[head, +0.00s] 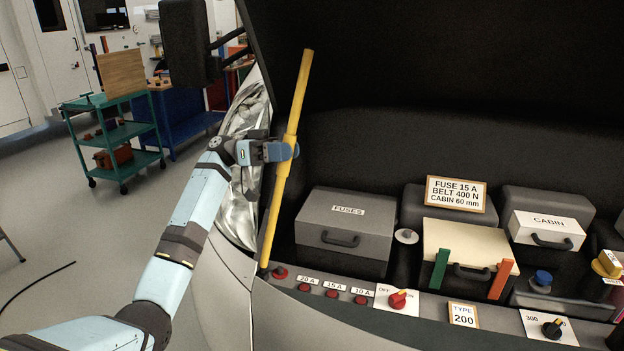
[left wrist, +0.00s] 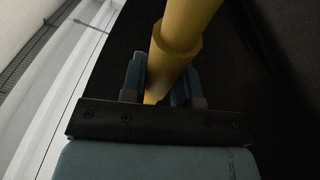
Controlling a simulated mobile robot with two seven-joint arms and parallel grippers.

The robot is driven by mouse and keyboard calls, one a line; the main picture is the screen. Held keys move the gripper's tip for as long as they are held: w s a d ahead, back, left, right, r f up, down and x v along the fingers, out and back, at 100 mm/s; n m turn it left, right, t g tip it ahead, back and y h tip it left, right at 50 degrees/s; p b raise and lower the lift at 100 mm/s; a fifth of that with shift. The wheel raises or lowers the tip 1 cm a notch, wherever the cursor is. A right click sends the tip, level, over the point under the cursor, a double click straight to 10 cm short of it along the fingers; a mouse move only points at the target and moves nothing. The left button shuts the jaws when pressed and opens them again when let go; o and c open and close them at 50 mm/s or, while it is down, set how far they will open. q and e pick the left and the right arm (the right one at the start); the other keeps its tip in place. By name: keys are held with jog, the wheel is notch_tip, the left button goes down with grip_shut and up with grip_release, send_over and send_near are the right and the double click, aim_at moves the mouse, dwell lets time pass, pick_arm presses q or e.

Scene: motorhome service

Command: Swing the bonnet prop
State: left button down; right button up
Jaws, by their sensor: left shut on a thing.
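The bonnet prop is a yellow rod (head: 301,85) standing nearly upright in the head view, its top leaning a little to the right. Its lower end meets the front ledge of the engine bay at the left. My left gripper (head: 284,151) is shut on the rod above its middle. In the left wrist view the yellow rod (left wrist: 180,45), with a thicker collar, passes between the fingers of the gripper (left wrist: 160,88). The dark raised bonnet (head: 430,55) hangs above the bay. Whether the rod's top touches the bonnet is hard to tell. My right gripper is not in view.
The bay holds a grey FUSES box (head: 342,232), a CABIN box (head: 546,231), a TYPE 200 label (head: 463,314) and red knobs along the front ledge. A green trolley (head: 119,132) and blue bench stand at the back left. The floor between is open.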

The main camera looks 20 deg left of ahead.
pick_arm(q)
jog(key=a+b, duration=0.1)
jog(key=a, duration=0.2)
jog(key=shift+s+r+h+b, duration=0.1)
jog(key=shift+r+h+b, duration=0.05)
jog(key=shift+h+b, duration=0.2)
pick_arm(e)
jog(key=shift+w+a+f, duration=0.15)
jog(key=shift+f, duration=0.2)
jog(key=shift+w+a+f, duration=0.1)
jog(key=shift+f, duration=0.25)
pick_arm(q)
jog(key=shift+a, duration=0.1)
jog(key=c, duration=1.1)
grip_release()
jog(key=shift+o, duration=1.2)
jog(key=shift+a, duration=0.2)
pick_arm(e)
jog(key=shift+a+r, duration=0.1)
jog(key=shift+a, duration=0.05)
pick_arm(q)
jog(key=b+v, duration=0.2)
jog(key=v, duration=1.1)
jog(key=shift+s+a+f, duration=0.2)
jog(key=shift+a+f, duration=0.1)
jog(key=shift+a, duration=0.05)
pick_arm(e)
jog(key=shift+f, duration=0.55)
